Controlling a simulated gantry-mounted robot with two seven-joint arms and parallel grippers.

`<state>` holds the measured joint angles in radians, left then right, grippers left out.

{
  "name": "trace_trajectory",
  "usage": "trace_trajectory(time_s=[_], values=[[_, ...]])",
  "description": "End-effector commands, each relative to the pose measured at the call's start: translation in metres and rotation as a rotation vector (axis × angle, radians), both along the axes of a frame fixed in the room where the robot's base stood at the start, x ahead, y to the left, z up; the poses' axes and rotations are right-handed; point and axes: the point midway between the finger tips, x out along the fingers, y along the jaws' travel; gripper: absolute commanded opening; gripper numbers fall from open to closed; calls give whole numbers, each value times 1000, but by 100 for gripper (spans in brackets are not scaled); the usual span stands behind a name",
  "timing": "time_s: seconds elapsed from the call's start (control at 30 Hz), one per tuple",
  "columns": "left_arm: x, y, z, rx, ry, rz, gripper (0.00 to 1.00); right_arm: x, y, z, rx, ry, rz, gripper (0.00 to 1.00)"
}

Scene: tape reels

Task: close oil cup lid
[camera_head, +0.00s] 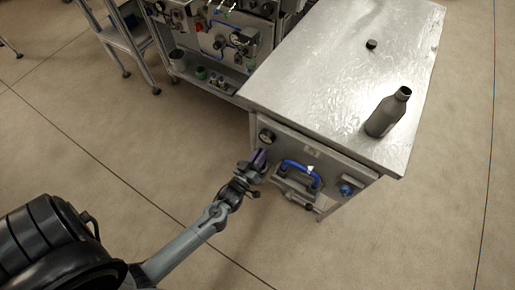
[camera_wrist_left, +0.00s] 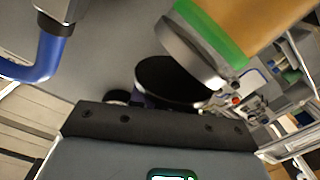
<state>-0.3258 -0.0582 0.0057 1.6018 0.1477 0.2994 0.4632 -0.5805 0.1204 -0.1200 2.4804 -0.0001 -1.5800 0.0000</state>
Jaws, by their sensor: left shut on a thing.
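The oil cup (camera_wrist_left: 225,40) shows large in the left wrist view, as an amber cylinder with a green band and a metal rim. A round black disc, which looks like its lid (camera_wrist_left: 170,80), is beside the rim, right at the front of my gripper. In the head view my left gripper (camera_head: 254,168) is at the front panel of the metal table, near its left corner, at a small purple part (camera_head: 259,157). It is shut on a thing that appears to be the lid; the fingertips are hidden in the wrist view. My right gripper is out of view.
The metal table (camera_head: 335,55) carries a grey bottle (camera_head: 384,115) and a small black cap (camera_head: 371,44). A blue handle (camera_head: 300,168), a gauge (camera_head: 267,136) and a blue knob (camera_head: 346,189) are on its front panel. A rack with equipment (camera_head: 225,45) stands behind.

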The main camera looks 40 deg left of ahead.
Motion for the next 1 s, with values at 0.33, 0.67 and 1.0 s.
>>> trace_trajectory(time_s=[0.33, 0.67, 1.0], values=[[2, -11, -8, 288, 48, -2, 0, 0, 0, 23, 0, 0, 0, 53], [3, -15, -16, 444, 72, -2, 0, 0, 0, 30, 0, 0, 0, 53], [3, -15, -18, 483, 80, 0, 0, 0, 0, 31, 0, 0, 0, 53]])
